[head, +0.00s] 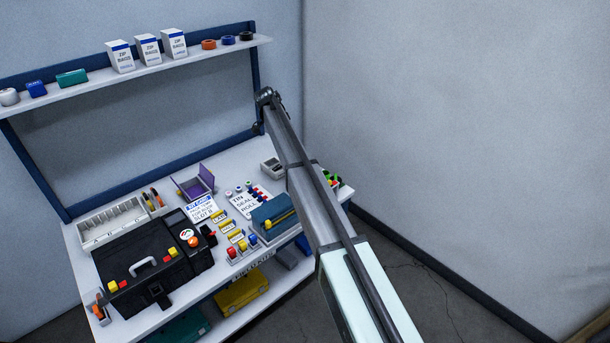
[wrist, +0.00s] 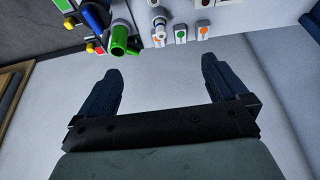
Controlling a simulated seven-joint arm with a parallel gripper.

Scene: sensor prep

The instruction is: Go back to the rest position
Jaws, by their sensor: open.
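My gripper (wrist: 161,68) shows in the wrist view with its two dark fingers spread wide apart and nothing between them. Beyond the fingertips is a bare pale surface. In the head view my arm reaches up from the lower right, across the right end of the workbench (head: 172,318). Its far joint is in front of the right shelf post. The gripper itself cannot be made out clearly in the head view.
Green and blue tubes (wrist: 118,40) and tags with orange and green dots (wrist: 181,36) lie beyond the fingers. A shelf (head: 100,76) runs above. The right wall is bare.

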